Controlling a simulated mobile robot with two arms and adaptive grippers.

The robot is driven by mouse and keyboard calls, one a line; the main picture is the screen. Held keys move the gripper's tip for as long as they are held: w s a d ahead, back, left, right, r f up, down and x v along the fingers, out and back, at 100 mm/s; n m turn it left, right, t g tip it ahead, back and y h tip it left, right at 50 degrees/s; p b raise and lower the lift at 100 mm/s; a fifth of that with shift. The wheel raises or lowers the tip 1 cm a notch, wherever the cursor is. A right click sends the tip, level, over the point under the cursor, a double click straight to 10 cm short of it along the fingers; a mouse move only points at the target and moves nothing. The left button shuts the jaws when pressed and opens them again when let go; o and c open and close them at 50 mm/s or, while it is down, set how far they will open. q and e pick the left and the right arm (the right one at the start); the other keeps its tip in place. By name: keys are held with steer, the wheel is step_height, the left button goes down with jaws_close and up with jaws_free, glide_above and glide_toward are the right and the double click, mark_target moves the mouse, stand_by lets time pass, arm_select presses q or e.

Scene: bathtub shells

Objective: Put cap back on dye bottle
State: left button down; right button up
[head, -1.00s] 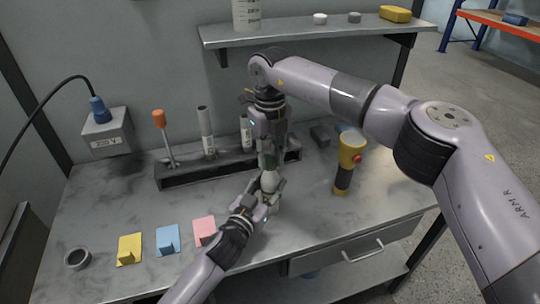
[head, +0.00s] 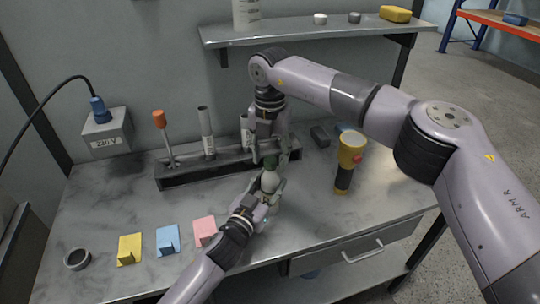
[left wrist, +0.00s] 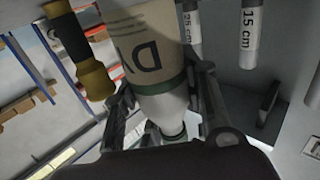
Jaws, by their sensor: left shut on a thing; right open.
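My left gripper (head: 266,196) is shut on the dye bottle (head: 269,182), a pale bottle held upright above the bench. In the left wrist view the bottle (left wrist: 165,100) shows a label with large letters, upside down in the picture, between the gripper's fingers (left wrist: 160,115). The green cap (head: 270,161) sits at the top of the bottle; in the left wrist view the cap (left wrist: 174,137) is at the narrow white end. Whether it is fully seated I cannot tell. My right gripper (head: 268,150) is open, pointing down just above and around the cap.
A dark rack (head: 220,168) with tubes and an orange-topped tool (head: 159,120) stands behind. A yellow flashlight (head: 350,155) stands to the right. Yellow, blue and pink pads (head: 204,230) and a grey ring (head: 77,258) lie at front left. A shelf (head: 300,33) hangs above.

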step_height(320, 180, up, 12)
stand_by(0.7)
arm_select(q)
steer(key=c, duration=0.9)
jaws_free()
steer(key=v, duration=1.2)
